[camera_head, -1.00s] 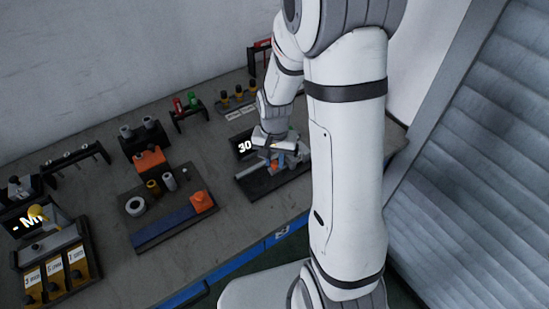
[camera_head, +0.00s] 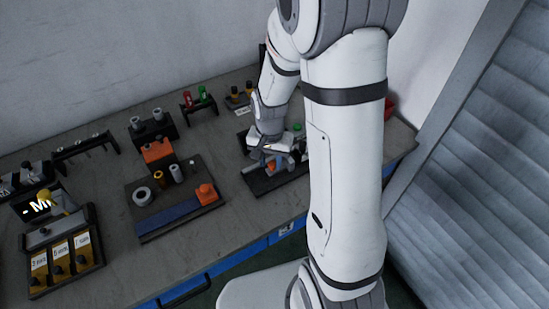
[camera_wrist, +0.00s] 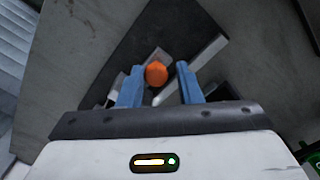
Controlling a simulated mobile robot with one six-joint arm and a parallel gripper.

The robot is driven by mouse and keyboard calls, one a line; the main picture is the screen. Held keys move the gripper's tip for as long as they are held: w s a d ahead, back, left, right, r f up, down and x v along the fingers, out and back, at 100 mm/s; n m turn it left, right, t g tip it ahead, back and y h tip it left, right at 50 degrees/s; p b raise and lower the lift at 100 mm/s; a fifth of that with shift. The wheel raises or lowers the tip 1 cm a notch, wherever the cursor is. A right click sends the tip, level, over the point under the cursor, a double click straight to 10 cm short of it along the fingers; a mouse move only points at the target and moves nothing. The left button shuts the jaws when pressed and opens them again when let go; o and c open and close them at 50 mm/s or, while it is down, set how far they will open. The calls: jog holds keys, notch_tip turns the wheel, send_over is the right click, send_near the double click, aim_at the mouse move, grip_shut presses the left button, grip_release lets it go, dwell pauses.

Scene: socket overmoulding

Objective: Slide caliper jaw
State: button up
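The caliper fixture is a dark flat base (camera_head: 262,186) at the right part of the bench; in the wrist view its dark plate (camera_wrist: 110,65) carries metal bars (camera_wrist: 207,53) and a round orange knob (camera_wrist: 156,73). My gripper (camera_head: 272,165) is low over this base in the head view. In the wrist view my gripper (camera_wrist: 160,77) has two blue fingers spread apart, one on each side of the orange knob, with visible gaps. It is open. The palm hides the nearer part of the caliper, and contact cannot be seen.
Left of the caliper is a dark tray (camera_head: 150,238) with a blue strip, an orange block (camera_head: 206,194) and several cylinders. A box of yellow labelled slots (camera_head: 62,262) stands at far left. Racks line the wall. Bare bench lies between the slot box and the tray.

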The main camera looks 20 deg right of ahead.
aim_at(271, 164)
jog(key=shift+o, duration=0.8)
jog(key=shift+a, duration=0.1)
jog(key=shift+o, duration=0.9)
jog(key=shift+d, duration=0.2)
notch_tip(271, 164, up, 8)
jog(key=shift+f, duration=0.25)
jog(key=shift+r, duration=0.15)
